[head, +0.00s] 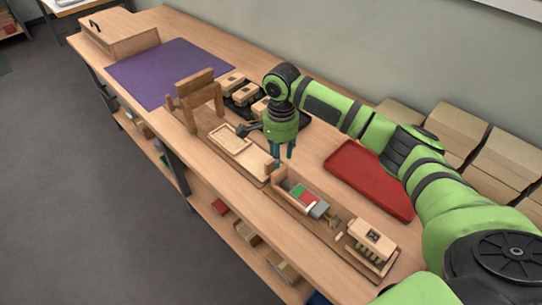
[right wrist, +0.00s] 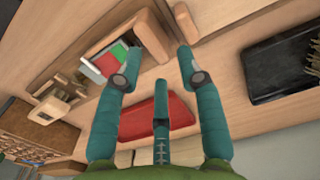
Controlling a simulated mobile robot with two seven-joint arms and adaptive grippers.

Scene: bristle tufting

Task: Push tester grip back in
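The tester (head: 302,196) has a red and green panel and a grey body, and lies on a long wooden board. A small brownish piece at its right end looks like the grip (head: 333,222). Whether it sticks out is too small to tell. The tester also shows in the right wrist view (right wrist: 112,58), left of the fingers. My right gripper (head: 282,152) points down above the bench, behind and left of the tester. Its teal fingers (right wrist: 160,62) are spread apart with nothing between them. My left gripper is not in view.
A bristled wooden brush block (head: 372,236) stands right of the tester. A red tray (head: 368,178) lies behind it. A wooden tray (head: 240,149), a wooden stand (head: 198,98) and a black tray with blocks (head: 304,118) are left or behind. Cardboard boxes (head: 452,128) line the wall.

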